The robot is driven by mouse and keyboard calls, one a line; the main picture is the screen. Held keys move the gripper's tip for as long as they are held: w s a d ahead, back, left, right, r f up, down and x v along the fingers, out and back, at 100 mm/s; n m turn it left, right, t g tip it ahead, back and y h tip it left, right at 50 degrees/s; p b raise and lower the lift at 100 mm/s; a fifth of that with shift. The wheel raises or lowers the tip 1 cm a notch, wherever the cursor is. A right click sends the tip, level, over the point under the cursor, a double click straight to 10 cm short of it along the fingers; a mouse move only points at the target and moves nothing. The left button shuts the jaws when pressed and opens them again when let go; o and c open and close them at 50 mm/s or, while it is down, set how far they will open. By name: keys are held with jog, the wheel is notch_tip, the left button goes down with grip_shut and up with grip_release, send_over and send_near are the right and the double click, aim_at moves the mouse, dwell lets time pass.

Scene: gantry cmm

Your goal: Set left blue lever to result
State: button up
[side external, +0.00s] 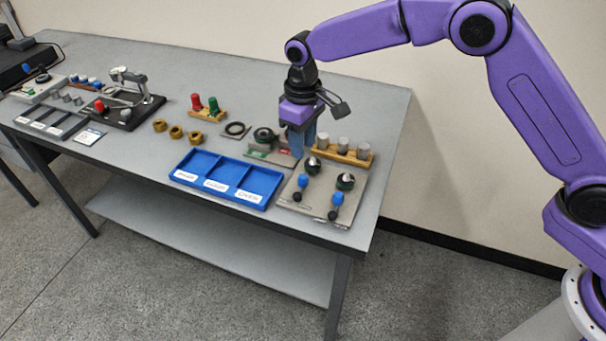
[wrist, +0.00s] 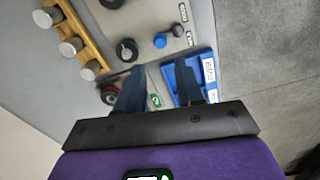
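A grey panel (side external: 318,209) at the table's front right corner holds two blue levers. The left blue lever (side external: 303,181) and right blue lever (side external: 338,199) each have a black ball beside them and a dark round dial behind. In the wrist view, one blue lever (wrist: 160,41), seemingly the left, shows beside a dark green dial (wrist: 127,50). My gripper (side external: 302,153) points down behind the panel, apart from the levers. Its blue fingers are spread with nothing between them in the wrist view (wrist: 160,80). Text on the panel labels is too small to read.
A blue tray (side external: 262,205) with labelled compartments lies left of the panel. A wooden rack (side external: 361,162) with grey cylinders stands just right of my gripper. A small plate with a dial (side external: 264,135) sits to its left. Brass nuts (side external: 176,132) lie further left.

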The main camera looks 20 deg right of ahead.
aim_at(303, 176)
notch_tip(303, 176, down, 10)
jog(key=shift+f, duration=0.2)
dwell(0.3)
grip_shut()
